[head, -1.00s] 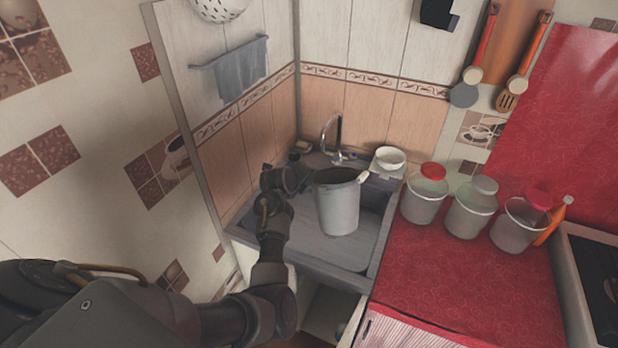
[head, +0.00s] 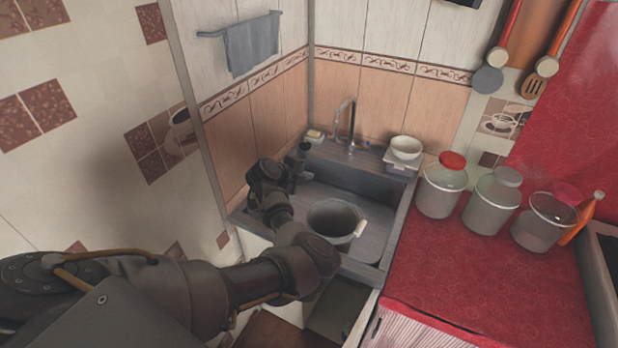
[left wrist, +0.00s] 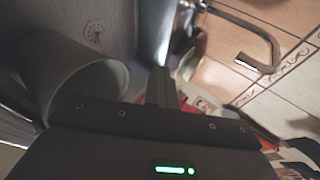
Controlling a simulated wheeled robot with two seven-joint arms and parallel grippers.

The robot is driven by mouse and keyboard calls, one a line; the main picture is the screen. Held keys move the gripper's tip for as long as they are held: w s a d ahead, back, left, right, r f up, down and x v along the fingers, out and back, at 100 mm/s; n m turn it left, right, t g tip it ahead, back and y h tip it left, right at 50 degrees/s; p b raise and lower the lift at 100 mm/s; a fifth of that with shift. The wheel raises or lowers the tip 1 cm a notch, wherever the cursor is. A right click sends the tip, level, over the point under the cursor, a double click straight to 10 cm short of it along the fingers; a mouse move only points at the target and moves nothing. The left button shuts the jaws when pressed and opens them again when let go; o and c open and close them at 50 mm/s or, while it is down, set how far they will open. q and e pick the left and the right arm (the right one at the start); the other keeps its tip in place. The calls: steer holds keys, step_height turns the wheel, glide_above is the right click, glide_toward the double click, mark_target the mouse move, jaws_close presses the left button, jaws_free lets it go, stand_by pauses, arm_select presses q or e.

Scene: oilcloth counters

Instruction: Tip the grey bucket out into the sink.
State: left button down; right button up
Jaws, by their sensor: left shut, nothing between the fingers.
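The grey bucket (head: 322,234) sits low in the grey sink (head: 376,240), its open mouth facing up towards the head camera. Its inside looks dark, and I cannot tell whether it holds anything. A pale grip shows on its right rim. My left gripper (head: 300,160) is above the sink's left side, behind and left of the bucket, shut and empty. My forearm passes in front of part of the bucket. In the left wrist view, the bucket (left wrist: 62,78) lies at the left, beside my gripper (left wrist: 160,88). My right gripper is out of view.
The faucet (head: 350,122) rises at the sink's back. A white bowl (head: 405,147) stands at the back right corner. Several lidded jars (head: 441,192) line the red counter (head: 450,265). A tiled wall (head: 90,120) bounds the left. The front of the red counter is clear.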

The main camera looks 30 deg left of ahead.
arm_select(q)
steer(key=a+f+n+t+h+b, duration=0.1)
steer(key=a+f+n+h+b, duration=0.2)
steer(key=f, duration=0.3)
steer(key=shift+s+a+n+t+h+b, duration=0.15)
steer(key=shift+a+n+t+h+b, duration=0.25)
steer(key=shift+a+n+h, duration=0.4)
stand_by(1.4)
